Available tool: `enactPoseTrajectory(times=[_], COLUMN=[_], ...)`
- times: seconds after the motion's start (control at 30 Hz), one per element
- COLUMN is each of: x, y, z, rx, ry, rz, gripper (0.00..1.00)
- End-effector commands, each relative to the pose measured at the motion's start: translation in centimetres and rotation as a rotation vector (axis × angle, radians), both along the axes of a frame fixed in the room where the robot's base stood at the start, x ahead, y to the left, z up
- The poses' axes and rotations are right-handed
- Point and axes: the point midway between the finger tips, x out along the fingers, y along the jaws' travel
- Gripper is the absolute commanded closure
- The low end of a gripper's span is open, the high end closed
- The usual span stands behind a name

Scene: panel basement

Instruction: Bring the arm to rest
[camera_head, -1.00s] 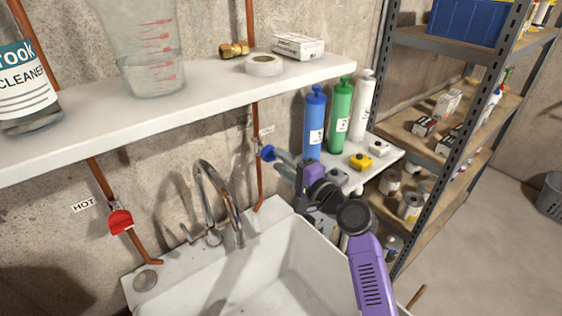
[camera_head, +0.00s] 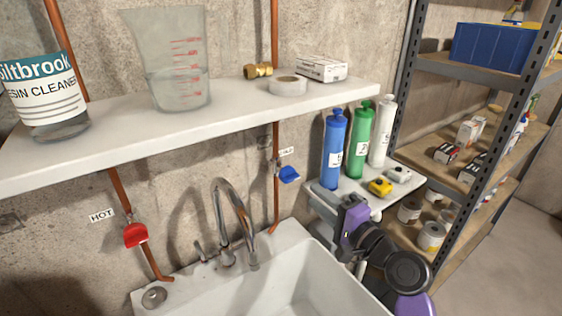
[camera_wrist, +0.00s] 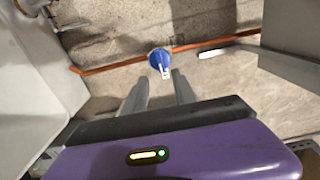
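My arm reaches in from the lower right in the head view, with the wrist and purple gripper body (camera_head: 353,222) in front of the small side shelf, right of the sink. In the wrist view, my gripper's two grey fingers (camera_wrist: 160,95) stand apart with nothing between them. The blue valve handle (camera_head: 289,175) is on the right copper pipe under the wall shelf. It also shows in the wrist view (camera_wrist: 160,59), beyond the fingertips and apart from them. The fingertips are hard to make out in the head view.
The white sink (camera_head: 290,280) with its tap (camera_head: 232,220) lies left of my arm. Blue (camera_head: 334,150), green (camera_head: 359,145) and white bottles (camera_head: 382,133) stand on the side shelf (camera_head: 355,184). A metal rack (camera_head: 402,90) stands right. The wall shelf (camera_head: 225,118) overhangs the sink.

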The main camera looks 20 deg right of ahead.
Motion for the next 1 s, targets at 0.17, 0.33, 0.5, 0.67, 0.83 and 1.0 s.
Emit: enactPoseTrajectory(times=[0.17, 0.33, 0.5, 0.67, 0.83, 1.0], x=[0.2, -0.6, -4.5, -9.3, -15.7, -22.1], y=[-0.6, -3.5, -4.8, -4.9, -4.2, -2.9], z=[0.4, 2.5, 0.4, -2.1, -4.6, -6.2], rx=[-0.046, -0.284, -0.53, -0.749, -0.991, -1.202], ry=[-0.03, -0.148, -0.181, -0.19, -0.193, -0.197], rz=[-0.026, -0.188, -0.305, -0.372, -0.408, -0.402], gripper=[0.67, 0.67, 0.67, 0.67, 0.67, 0.67])
